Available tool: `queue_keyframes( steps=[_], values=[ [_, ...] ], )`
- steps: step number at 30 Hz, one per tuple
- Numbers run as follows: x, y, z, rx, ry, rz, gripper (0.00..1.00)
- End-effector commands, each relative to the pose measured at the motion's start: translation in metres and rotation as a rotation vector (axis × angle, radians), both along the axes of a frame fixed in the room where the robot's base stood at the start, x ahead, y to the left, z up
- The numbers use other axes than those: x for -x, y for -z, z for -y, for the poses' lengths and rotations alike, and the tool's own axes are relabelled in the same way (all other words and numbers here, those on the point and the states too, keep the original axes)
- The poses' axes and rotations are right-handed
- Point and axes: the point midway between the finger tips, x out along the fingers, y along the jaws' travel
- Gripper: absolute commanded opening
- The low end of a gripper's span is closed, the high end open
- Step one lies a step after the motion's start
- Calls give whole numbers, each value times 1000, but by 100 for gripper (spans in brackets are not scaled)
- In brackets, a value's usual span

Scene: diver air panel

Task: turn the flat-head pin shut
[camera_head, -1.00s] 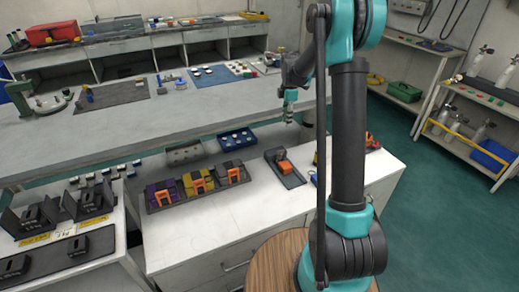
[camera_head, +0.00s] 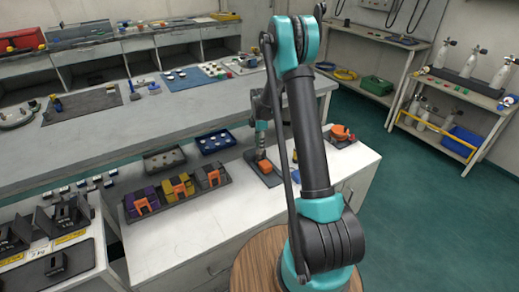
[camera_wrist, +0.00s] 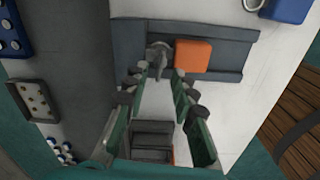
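A small grey upright part (camera_wrist: 158,56), seemingly the flat-head pin, stands on a dark base plate (camera_wrist: 228,32) beside an orange block (camera_wrist: 193,56) in the wrist view. My gripper (camera_wrist: 160,76) is open, its fingertips apart, one on each side just short of the grey part. I cannot tell whether either fingertip touches it. In the head view my gripper (camera_head: 261,150) points down at the plate (camera_head: 270,180), by the orange block (camera_head: 263,167). The pin itself is hidden or too small there.
A rack of purple, yellow and grey pieces with orange clips (camera_head: 178,193) lies left on the white cabinet. A blue tray (camera_head: 214,142) and a grey tray (camera_head: 165,160) lie behind. Another orange device (camera_head: 340,133) lies to the right. The cabinet's front area is clear.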

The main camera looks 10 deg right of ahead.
Motion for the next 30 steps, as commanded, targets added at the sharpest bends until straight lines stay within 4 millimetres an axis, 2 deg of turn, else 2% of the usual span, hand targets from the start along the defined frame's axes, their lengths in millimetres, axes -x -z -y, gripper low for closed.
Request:
queue_keyframes(
  steps=[3, 6, 17, 24, 30],
  values=[
    [0, 16, 0, 0, 0, 0, 26],
    [0, 24, 0, 0, 0, 0, 26],
    [0, 29, 0, 0, 0, 0, 26],
    [0, 29, 0, 0, 0, 0, 0],
    [0, 28, 0, 0, 0, 0, 0]
  ],
)
